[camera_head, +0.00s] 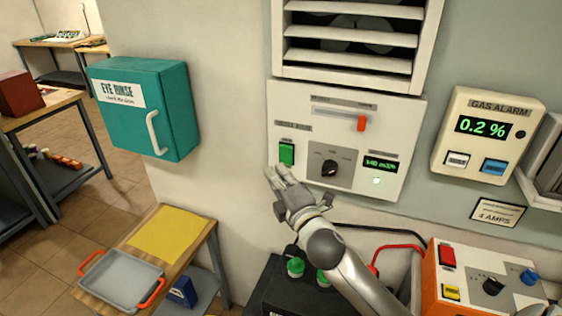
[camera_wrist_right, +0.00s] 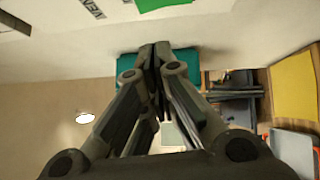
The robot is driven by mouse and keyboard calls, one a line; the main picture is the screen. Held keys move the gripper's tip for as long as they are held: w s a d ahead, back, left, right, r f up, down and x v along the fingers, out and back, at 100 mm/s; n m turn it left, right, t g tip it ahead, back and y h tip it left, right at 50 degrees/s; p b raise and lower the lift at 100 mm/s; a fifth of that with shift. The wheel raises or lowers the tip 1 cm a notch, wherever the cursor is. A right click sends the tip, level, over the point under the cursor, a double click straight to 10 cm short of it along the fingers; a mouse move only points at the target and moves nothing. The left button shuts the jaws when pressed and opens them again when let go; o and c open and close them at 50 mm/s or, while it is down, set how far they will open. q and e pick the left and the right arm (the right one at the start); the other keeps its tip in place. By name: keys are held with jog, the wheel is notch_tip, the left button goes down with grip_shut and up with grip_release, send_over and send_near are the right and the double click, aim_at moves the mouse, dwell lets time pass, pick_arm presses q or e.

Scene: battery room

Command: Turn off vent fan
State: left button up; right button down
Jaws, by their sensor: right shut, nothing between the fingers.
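The vent fan panel (camera_head: 400,109) is a white box on the wall below a louvred vent (camera_head: 350,42). It has a green rocker switch (camera_head: 287,153) at left, a black knob (camera_head: 329,167) in the middle, an orange slider (camera_head: 362,123) at upper right and a small green-lit display (camera_head: 380,166). My right gripper (camera_head: 280,174) is shut and empty, just below the green switch; I cannot tell if it touches the panel. In the right wrist view, the closed fingertips (camera_wrist_right: 155,46) point up, with part of the green switch (camera_wrist_right: 163,4) at the top edge. My left gripper is not in view.
A teal eye rinse box (camera_head: 168,90) hangs at left. A gas alarm (camera_head: 488,134) reads 0.2 % at right. Below are a black battery (camera_head: 262,297) with green caps, an orange-and-white charger (camera_head: 480,277), and a small table with a grey tray (camera_head: 120,281) and yellow cloth (camera_head: 168,234).

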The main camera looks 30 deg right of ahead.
aim_at(282, 159)
jog(key=w+d, duration=0.3)
jog(key=shift+w+d+r, duration=0.1)
jog(key=shift+w+r, duration=0.2)
jog(key=shift+w, duration=0.1)
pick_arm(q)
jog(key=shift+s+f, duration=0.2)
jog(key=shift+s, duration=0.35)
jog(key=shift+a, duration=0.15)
pick_arm(e)
jog(key=shift+w+d+r+p, duration=0.25)
jog(key=shift+r+p, duration=0.05)
jog(key=shift+r, duration=0.05)
jog(key=shift+s+a+f, duration=0.1)
jog(key=shift+f, duration=0.05)
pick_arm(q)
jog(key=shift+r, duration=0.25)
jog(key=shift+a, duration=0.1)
